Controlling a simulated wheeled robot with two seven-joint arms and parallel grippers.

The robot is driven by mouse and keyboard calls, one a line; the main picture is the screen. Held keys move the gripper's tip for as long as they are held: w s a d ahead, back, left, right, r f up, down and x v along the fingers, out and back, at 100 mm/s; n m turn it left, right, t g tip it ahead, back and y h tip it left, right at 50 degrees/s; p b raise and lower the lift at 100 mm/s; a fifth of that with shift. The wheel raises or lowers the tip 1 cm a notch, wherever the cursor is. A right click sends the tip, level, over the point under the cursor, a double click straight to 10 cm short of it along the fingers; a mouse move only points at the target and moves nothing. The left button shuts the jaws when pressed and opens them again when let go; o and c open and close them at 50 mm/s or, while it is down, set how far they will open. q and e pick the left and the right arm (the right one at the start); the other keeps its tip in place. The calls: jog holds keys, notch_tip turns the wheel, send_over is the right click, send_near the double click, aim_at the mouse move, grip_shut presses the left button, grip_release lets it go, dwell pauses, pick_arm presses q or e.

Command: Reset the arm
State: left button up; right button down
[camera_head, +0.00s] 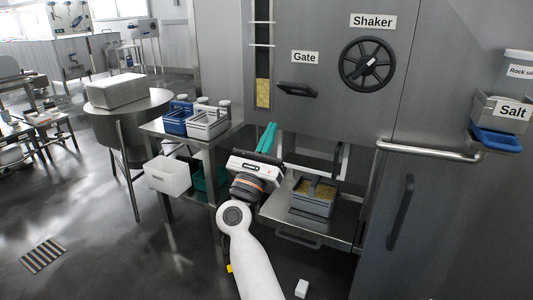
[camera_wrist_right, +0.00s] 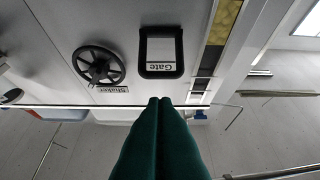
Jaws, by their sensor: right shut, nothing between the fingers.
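My right gripper (camera_head: 267,138) has teal fingers and points up and away in front of the press, just left of its lower opening. Its fingers are together and empty. They also show in the right wrist view (camera_wrist_right: 160,103), pressed side by side. My white right arm comes up from the bottom of the head view. My left gripper is not in view. The black gate handle (camera_head: 297,89) is on the press front above and right of the gripper. The black shaker wheel (camera_head: 367,64) is further up to the right. Both also show upside down in the wrist view.
A grey bin with yellow contents (camera_head: 312,197) stands on the press shelf (camera_head: 331,229). A side table (camera_head: 151,128) at left holds blue and white crates, with a white bin (camera_head: 167,175) below. A horizontal rail (camera_head: 430,151) and salt dispenser (camera_head: 500,110) are at right. A small white block (camera_head: 301,288) lies on the floor.

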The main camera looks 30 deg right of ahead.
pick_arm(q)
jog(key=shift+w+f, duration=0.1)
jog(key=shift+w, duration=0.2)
pick_arm(e)
jog(key=shift+s+a+f, duration=0.1)
jog(key=shift+a+f, duration=0.15)
jog(key=shift+f, duration=0.05)
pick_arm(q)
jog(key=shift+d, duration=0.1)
